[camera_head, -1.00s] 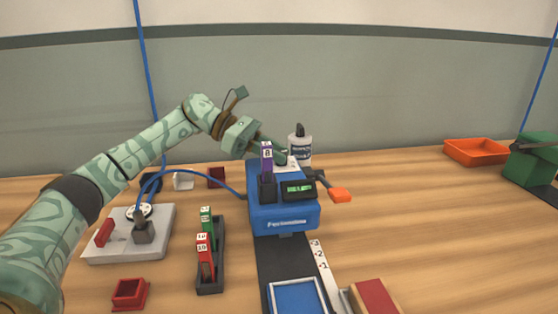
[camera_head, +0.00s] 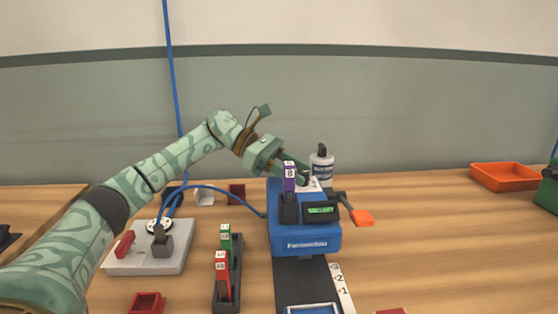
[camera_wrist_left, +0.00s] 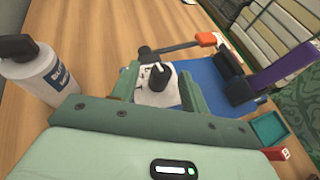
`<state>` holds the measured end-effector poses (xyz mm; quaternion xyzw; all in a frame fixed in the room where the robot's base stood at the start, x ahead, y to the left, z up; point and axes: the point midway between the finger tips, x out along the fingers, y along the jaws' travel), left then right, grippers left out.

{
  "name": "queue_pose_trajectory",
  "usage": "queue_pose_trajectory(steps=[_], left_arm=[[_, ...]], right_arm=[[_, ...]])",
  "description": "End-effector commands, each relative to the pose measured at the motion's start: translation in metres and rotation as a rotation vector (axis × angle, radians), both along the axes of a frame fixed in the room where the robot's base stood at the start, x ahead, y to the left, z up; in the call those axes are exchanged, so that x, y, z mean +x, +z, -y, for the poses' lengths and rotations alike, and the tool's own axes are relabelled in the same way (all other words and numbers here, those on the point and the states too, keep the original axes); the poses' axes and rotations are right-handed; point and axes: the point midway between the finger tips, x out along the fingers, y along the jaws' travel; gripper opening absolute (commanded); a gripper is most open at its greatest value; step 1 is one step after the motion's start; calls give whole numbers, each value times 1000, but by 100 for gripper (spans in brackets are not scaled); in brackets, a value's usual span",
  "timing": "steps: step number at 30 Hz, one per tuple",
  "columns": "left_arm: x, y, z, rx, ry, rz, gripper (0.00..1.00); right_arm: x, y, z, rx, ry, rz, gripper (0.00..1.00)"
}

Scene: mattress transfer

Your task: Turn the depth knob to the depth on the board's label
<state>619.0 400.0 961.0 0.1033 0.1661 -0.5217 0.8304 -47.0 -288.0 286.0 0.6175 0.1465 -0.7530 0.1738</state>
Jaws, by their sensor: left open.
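The blue machine (camera_head: 305,236) stands mid-table with a lit green display (camera_head: 321,210), too small to read. My left gripper (camera_head: 303,178) reaches over its back from the left. In the left wrist view, the black depth knob (camera_wrist_left: 161,76) sits on a white dial plate (camera_wrist_left: 155,97). The open fingers of my left gripper (camera_wrist_left: 160,84) stand on either side of the knob; I cannot tell whether they touch it. The dial marks are mostly hidden. A purple block marked 8 (camera_head: 289,178) stands upright in the machine's black holder. No board label is readable. My right gripper is out of view.
An orange-tipped lever (camera_head: 362,218) sticks out on the machine's right. A white bottle (camera_head: 321,166) stands close behind. A grey switch box (camera_head: 180,262) stands left.

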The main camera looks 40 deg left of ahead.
Motion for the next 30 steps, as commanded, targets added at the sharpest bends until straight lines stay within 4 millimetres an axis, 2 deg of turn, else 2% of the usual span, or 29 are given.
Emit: queue_pose_trajectory(steps=[5,12,18,23,30], left_arm=[[-13,17,-27,-1,6,3,45],[-40,44,-83,-1,7,6,45],[-56,58,-117,-1,5,5,45],[-62,61,-130,0,3,4,45],[-64,61,-133,1,1,1,45]], right_arm=[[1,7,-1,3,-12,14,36],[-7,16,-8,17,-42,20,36],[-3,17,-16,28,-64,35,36],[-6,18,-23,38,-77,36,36],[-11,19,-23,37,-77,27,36]])
